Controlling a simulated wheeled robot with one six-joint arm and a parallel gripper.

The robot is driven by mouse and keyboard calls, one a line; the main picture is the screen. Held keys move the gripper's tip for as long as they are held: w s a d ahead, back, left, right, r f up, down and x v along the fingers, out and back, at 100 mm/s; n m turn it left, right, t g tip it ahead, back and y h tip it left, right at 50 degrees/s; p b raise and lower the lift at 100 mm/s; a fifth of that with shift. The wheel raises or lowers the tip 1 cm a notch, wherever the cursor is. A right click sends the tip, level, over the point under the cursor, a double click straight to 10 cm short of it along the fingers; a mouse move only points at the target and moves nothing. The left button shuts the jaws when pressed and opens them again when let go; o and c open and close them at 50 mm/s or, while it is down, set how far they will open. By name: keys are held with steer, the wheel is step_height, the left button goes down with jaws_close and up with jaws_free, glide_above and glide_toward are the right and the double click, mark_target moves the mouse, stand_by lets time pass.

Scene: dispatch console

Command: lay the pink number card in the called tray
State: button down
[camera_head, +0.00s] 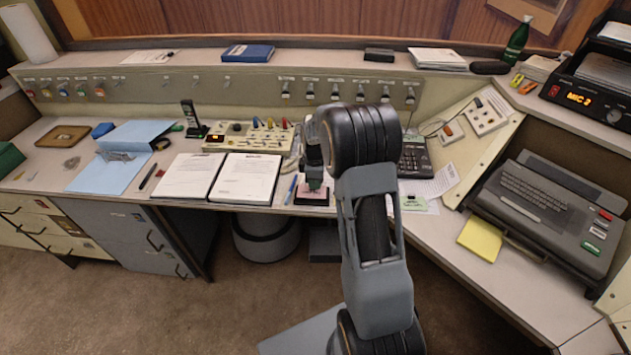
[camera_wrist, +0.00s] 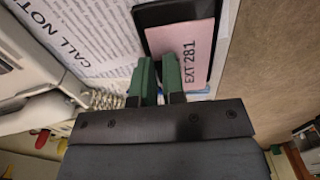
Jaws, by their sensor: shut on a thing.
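The pink number card (camera_wrist: 192,55), printed "EXT 281", is at the fingertips of my gripper (camera_wrist: 160,75). The green fingers are shut on its near edge. The card overlaps a small black tray (camera_wrist: 162,13) in the wrist view; I cannot tell whether it rests on the tray or is held just above it. In the head view my gripper (camera_head: 314,184) points down over the desk's front edge. The pink card (camera_head: 309,195) and the black tray (camera_head: 300,199) show below it, partly hidden by my gripper.
Printed sheets headed "CALL NOT..." (camera_wrist: 85,38) lie beside the tray. In the head view are paper stacks (camera_head: 245,178), a switch panel (camera_head: 250,136), a telephone keypad (camera_head: 414,158), a yellow pad (camera_head: 480,239) and a typewriter-like keyboard unit (camera_head: 535,195). A display reads "MIC 2" (camera_head: 580,98).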

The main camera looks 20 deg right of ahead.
steer(key=shift+f+b, duration=0.35)
steer(key=shift+f, duration=0.25)
steer(key=c, duration=1.2)
jaws_free()
